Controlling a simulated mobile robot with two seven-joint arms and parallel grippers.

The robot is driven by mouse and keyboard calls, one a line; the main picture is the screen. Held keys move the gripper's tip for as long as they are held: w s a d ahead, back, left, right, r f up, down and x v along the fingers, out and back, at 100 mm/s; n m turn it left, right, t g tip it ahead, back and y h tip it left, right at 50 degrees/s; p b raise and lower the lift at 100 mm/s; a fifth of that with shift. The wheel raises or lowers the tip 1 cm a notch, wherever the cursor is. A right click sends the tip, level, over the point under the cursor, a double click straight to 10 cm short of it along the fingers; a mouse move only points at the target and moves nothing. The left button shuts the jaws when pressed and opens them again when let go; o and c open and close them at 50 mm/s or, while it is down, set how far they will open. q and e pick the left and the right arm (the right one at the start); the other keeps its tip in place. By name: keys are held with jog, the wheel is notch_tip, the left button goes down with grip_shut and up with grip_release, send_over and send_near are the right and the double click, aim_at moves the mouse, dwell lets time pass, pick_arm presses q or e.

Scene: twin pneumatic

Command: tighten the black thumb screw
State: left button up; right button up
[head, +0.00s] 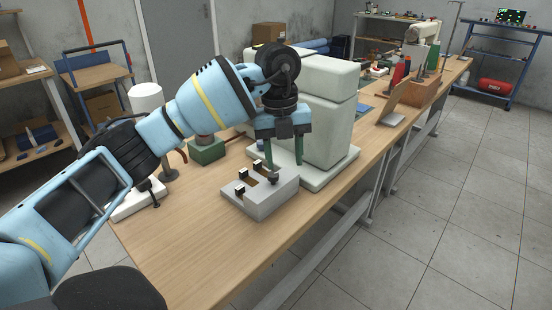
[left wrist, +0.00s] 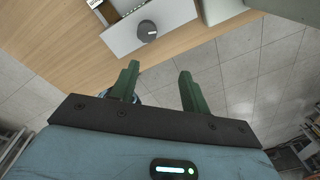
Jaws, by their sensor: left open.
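The black thumb screw (head: 273,181) is a dark round knob on top of a light grey block (head: 262,204) on the wooden workbench. In the left wrist view the knob (left wrist: 147,31) shows whole, beyond the fingertips and apart from them. My left gripper (head: 285,164) points down with its two green fingers spread and nothing between them. In the head view it hangs just above and slightly right of the knob. In the left wrist view the gap between the fingers (left wrist: 158,70) is empty. My right gripper is in neither view.
Small black-and-white pieces (head: 258,167) stand on the block beside the knob. A large pale machine (head: 330,115) stands close behind my gripper. A green box (head: 206,152) sits behind to the left. Bare bench (head: 180,235) lies in front and left, and the bench edge is near the block.

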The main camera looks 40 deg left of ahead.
aim_at(273, 174)
pick_arm(q)
jog(key=shift+n+y, duration=0.5)
jog(key=shift+y, duration=0.1)
jog(key=a, duration=0.1)
jog(key=a+r, duration=0.2)
jog(key=shift+w+a+r, duration=0.1)
jog(key=shift+w+a, duration=0.05)
jog(key=shift+w, duration=0.15)
jog(key=shift+a+r, duration=0.15)
jog(key=shift+s+f, duration=0.1)
jog(key=shift+f, duration=0.1)
notch_tip(273, 174, down, 3)
jog(key=shift+f+b, duration=0.2)
jog(key=shift+b, duration=0.4)
notch_tip(273, 174, down, 3)
jog(key=shift+f, duration=0.5)
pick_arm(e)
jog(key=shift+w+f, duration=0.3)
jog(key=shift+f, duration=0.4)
